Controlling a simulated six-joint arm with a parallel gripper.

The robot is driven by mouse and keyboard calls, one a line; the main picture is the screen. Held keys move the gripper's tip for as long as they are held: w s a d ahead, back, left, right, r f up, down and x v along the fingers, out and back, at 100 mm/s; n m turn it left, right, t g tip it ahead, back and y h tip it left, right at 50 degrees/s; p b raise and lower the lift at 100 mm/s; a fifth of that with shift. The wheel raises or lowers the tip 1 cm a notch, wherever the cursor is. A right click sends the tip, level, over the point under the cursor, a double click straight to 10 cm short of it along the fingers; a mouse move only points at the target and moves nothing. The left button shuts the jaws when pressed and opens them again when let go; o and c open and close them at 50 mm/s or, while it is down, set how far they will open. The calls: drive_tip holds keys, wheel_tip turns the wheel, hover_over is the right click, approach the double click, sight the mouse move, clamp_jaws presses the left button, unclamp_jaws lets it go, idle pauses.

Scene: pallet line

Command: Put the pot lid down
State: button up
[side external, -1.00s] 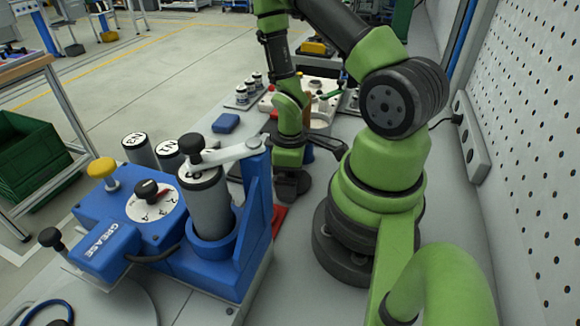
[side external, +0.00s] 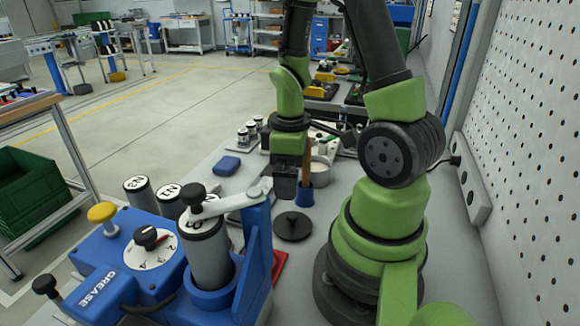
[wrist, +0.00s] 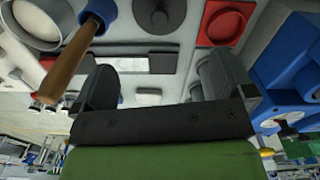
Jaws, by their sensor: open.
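The pot lid (side external: 293,226) is a dark round disc with a small knob on top. It lies flat, knob up, on the grey bench behind the blue grease machine in the side view. It also shows at the top of the wrist view (wrist: 158,14). My gripper (side external: 285,187) is above the bench, apart from the lid and a little farther back. In the wrist view its two dark fingers (wrist: 160,78) are spread with nothing between them. A pale round pot (side external: 320,165) stands behind the gripper, partly hidden by my arm and a wooden handle.
A blue cup (side external: 304,195) with an upright wooden handle stands close beside my gripper. The blue grease machine (side external: 185,290) stands at the front left, with a red piece (side external: 279,262) beside it. A small blue block (side external: 226,166) lies left of my gripper.

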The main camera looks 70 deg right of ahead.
drive_tip(key=s+a+r+m+t+y, duration=0.1)
drive_tip(key=a+r+m+t, duration=0.2)
drive_tip(key=a+r, duration=0.3)
drive_tip(key=s+a+r+m+t+y, duration=0.1)
drive_tip(key=a+r+m+t, duration=0.2)
drive_tip(key=r, duration=1)
drive_tip(key=a+t, duration=0.1)
drive_tip(key=a, duration=0.2)
drive_tip(key=shift+s, duration=0.2)
